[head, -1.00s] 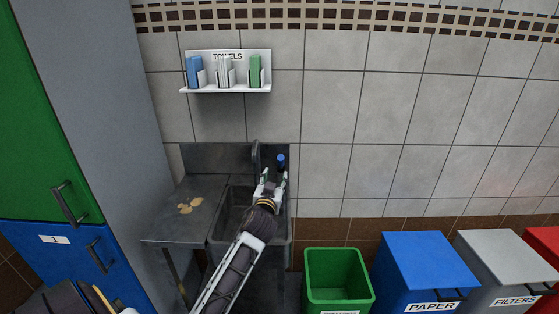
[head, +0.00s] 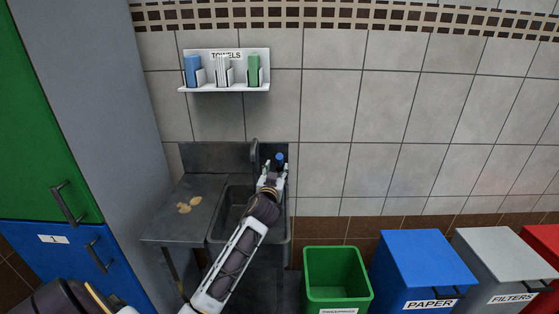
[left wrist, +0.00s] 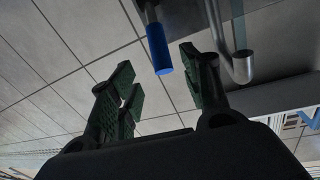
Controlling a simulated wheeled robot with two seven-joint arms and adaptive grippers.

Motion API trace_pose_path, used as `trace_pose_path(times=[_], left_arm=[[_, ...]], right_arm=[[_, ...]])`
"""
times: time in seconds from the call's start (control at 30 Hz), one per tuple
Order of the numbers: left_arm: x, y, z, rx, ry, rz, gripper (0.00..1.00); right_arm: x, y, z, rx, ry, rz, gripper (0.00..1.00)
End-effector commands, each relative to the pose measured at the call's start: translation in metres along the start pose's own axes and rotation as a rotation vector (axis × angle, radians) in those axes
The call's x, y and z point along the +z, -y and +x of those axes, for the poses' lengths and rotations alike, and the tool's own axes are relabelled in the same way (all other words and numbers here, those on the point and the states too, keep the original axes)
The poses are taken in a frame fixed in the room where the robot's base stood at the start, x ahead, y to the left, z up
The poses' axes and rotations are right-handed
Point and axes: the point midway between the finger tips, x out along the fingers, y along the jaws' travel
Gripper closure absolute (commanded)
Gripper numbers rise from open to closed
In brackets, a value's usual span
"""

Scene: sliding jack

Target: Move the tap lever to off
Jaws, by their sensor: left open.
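The tap lever (head: 280,158) has a blue tip and stands at the back right of the sink, close to the grey tap spout (head: 255,155). In the left wrist view the blue lever tip (left wrist: 159,49) hangs into the picture between and just beyond the two fingers, with the curved metal spout (left wrist: 238,66) to its right. My left gripper (head: 275,170) is open and empty, with its fingers close to the lever. In the left wrist view the dark green finger pads (left wrist: 158,88) are spread apart. I cannot tell whether they touch the lever. My right gripper is not in view.
The metal sink (head: 229,208) has a counter with brown stains on its left. A towel shelf (head: 224,89) is on the wall above. A green bin (head: 336,280), a blue paper bin (head: 428,262) and a grey filters bin (head: 505,263) stand right. Lockers (head: 110,130) stand left.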

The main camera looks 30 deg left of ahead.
Motion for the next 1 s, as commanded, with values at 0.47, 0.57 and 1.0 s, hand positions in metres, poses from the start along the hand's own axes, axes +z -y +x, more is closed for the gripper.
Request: trace_pose_path(times=[0.47, 0.57, 1.0], left_arm=[[-0.001, 0.001, 0.046, -0.001, -0.001, 0.001, 0.52], [-0.001, 0.000, 0.055, -0.001, 0.000, 0.000, 0.52], [0.000, 0.001, 0.085, -0.001, 0.000, 0.000, 0.52]], right_arm=[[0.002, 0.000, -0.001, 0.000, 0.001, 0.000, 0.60], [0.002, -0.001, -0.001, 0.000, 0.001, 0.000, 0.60], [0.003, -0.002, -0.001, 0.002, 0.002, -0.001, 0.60]])
